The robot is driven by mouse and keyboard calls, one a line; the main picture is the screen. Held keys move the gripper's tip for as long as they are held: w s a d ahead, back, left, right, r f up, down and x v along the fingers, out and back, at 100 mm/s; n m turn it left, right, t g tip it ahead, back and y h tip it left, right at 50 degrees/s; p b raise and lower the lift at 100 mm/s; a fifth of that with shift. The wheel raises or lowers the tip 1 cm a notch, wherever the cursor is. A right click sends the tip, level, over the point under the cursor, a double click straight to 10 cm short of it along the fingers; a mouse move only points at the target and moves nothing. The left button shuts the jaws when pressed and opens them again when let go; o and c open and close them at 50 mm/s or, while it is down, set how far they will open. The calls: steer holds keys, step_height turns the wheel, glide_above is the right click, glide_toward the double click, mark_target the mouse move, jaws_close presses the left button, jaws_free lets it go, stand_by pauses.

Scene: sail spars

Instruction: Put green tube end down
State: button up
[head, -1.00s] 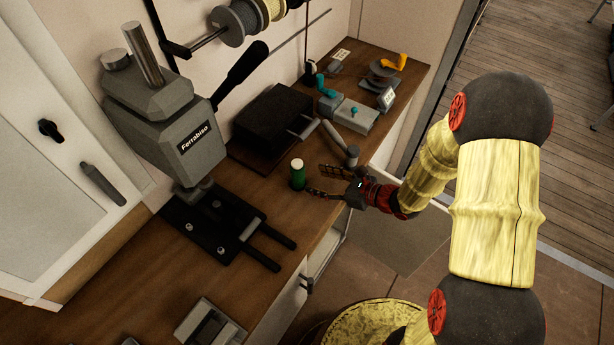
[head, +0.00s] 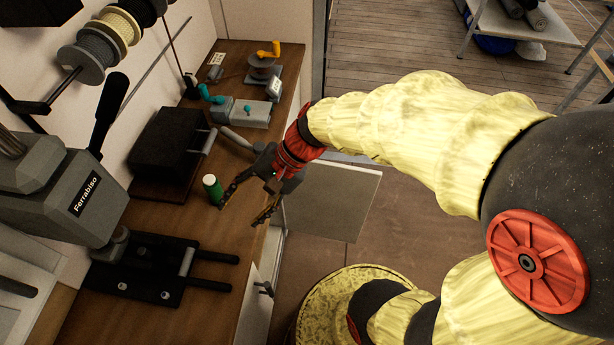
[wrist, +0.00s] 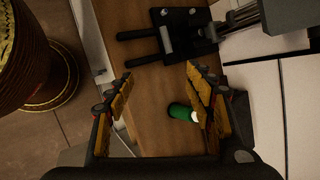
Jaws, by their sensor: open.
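The green tube (head: 210,188) stands upright on the wooden bench, with a pale end on top. My gripper (head: 242,212) is open and empty, just right of the tube, with its fingers pointing toward the near part of the bench. The left finger is close beside the tube; I cannot tell whether they touch. In the wrist view the green tube (wrist: 181,112) lies near the right finger of my gripper (wrist: 160,76), which partly hides its pale end.
A black press with a flat plate (head: 150,275) stands nearer on the bench. Behind the tube are a black box (head: 168,145), a grey device with teal knobs (head: 243,112) and a grey lever. An open drawer front or door (head: 335,200) juts out right of the bench.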

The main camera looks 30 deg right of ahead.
steer(key=s+d+r+n+t+h, duration=0.2)
steer(key=s+d+r+n+h, duration=0.1)
steer(key=d+r+n+h, duration=0.1)
steer(key=s+d+r+n+t+h, duration=0.2)
steer(key=s+d+r+n+h, duration=0.1)
steer(key=d+r+n, duration=0.2)
steer(key=d+r, duration=0.2)
steer(key=d, duration=0.1)
steer(key=shift+s+d+h, duration=0.2)
steer(key=shift+s+h, duration=0.2)
steer(key=shift+f, duration=0.1)
step_height(320, 180, down, 10)
steer(key=b, duration=0.9)
steer(key=shift+r+b, duration=0.2)
steer(key=shift+b, duration=0.15)
steer(key=shift+c, duration=0.4)
steer(key=shift+c, duration=0.7)
